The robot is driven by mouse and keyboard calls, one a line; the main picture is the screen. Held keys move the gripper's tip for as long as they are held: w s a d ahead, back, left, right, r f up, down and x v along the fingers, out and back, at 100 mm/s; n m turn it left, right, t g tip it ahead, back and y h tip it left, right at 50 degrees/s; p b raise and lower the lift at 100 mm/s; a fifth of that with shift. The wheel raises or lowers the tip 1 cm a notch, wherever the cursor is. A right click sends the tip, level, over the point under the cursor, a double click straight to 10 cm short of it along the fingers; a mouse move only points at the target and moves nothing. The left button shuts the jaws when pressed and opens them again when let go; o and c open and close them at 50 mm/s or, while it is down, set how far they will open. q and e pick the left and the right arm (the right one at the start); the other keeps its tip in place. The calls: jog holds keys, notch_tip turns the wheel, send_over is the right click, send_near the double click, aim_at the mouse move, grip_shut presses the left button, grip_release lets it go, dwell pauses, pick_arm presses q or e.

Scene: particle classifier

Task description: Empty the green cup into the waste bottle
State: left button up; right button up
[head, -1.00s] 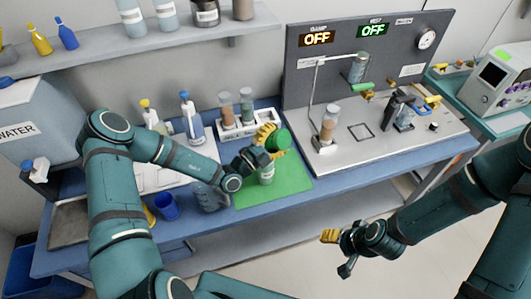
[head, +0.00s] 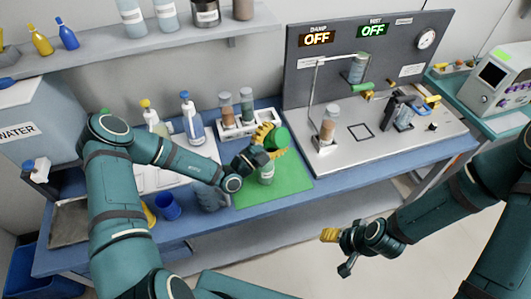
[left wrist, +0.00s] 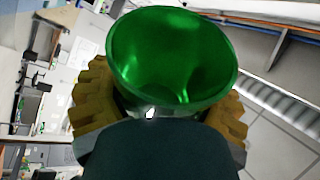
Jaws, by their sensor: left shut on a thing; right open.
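My left gripper (head: 268,140) is shut on the green cup (head: 281,138) and holds it above the green mat (head: 292,182). In the head view the cup looks tipped over on its side. The left wrist view shows the cup (left wrist: 172,50) between the yellow fingers, its wide mouth and shiny green inner wall in sight; I cannot make out any contents. A small bottle with a pale label (head: 266,174), likely the waste bottle, stands on the mat just below the cup. Its label is too small to read. My right gripper (head: 338,252) is open and empty in front of the bench.
A white rack with jars (head: 240,128) stands behind the mat. A dark clear vessel (head: 211,198) and a blue cup (head: 167,207) stand to its left. The grey apparatus (head: 375,140) fills the right of the bench. The mat's right part is clear.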

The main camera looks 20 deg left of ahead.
pick_arm(q)
jog(key=shift+w+a+r+n+t+p, duration=0.2)
jog(key=shift+a+n+t+p, duration=0.15)
jog(key=shift+n, duration=0.65)
dwell(0.9)
jog(key=shift+s, duration=0.1)
dwell(0.4)
